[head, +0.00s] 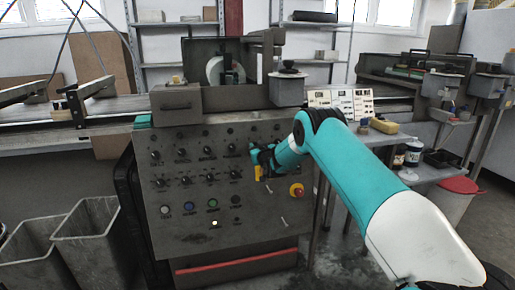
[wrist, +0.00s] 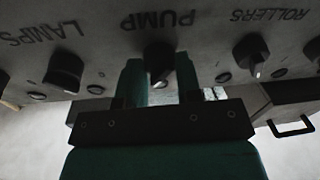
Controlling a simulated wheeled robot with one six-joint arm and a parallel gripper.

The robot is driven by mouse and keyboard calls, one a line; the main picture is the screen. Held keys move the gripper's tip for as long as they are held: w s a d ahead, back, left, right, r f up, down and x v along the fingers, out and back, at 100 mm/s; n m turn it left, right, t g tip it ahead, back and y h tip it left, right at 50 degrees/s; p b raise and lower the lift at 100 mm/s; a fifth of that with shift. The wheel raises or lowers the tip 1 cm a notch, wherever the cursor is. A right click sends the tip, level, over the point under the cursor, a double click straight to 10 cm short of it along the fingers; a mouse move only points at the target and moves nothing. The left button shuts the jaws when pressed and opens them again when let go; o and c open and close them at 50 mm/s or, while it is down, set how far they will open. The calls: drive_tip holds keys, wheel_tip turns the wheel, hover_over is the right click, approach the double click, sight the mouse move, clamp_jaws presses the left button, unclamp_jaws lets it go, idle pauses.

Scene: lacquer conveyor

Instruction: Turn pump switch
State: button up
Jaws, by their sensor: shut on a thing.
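The pump switch (wrist: 158,56) is a black knob under the label PUMP in the wrist view, on a grey control panel (head: 268,236). My gripper (wrist: 160,76) has its two teal fingers on either side of this knob and is shut on it. In the head view my gripper (head: 257,158) is at the right part of the panel, and the knob there is hidden behind it. The lamps knob (wrist: 64,70) and the rollers knob (wrist: 250,56) flank the pump switch in the wrist view, clear of the fingers.
A red and yellow emergency button (head: 296,190) sits below and right of my gripper. Several other knobs and coloured buttons fill the panel's left. A black handle (wrist: 292,127) juts out at the wrist view's right. Grey bins (head: 90,240) stand left of the panel.

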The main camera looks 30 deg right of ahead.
drive_tip(key=shift+n, duration=0.3)
drive_tip(key=n+y+b, duration=0.1)
drive_tip(key=n+b, duration=0.3)
drive_tip(key=n, duration=0.2)
drive_tip(key=n+g+y+b, duration=0.1)
drive_tip(key=n+b, duration=0.4)
drive_tip(key=n, duration=0.1)
drive_tip(key=shift+r, duration=0.1)
drive_tip(key=shift+n, duration=0.3)
drive_tip(key=o, duration=0.9)
drive_tip(key=s+r, duration=0.1)
drive_tip(key=s, duration=0.4)
drive_tip(key=s+a+r, duration=0.1)
drive_tip(key=s, duration=0.5)
drive_tip(key=s+r, duration=0.1)
drive_tip(key=s, duration=0.5)
drive_tip(key=shift+a, duration=0.2)
